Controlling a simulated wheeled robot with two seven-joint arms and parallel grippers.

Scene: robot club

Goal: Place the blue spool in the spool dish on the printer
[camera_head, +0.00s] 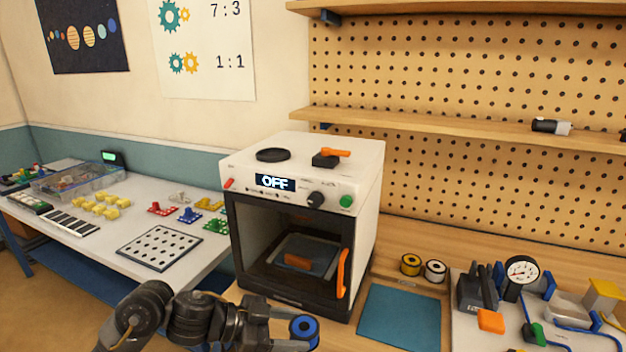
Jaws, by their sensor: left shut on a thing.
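The blue spool (304,330) is at the bottom centre, in the jaws of my left gripper (285,326). My left gripper is shut on it, low in front of the printer. The printer (308,155) is a white box with a dark front door and a display reading OFF. The spool dish (273,155) looks like the dark round disc on the left of the printer's top, and it appears empty. The spool is well below and in front of the dish. My right gripper is not in view.
An orange-handled black block (328,158) sits beside the dish. An orange door handle (341,273) sticks out at the printer's front. Yellow (411,265) and white (435,271) spools stand right of the printer, behind a blue mat (400,318). A shelf (480,132) overhangs behind.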

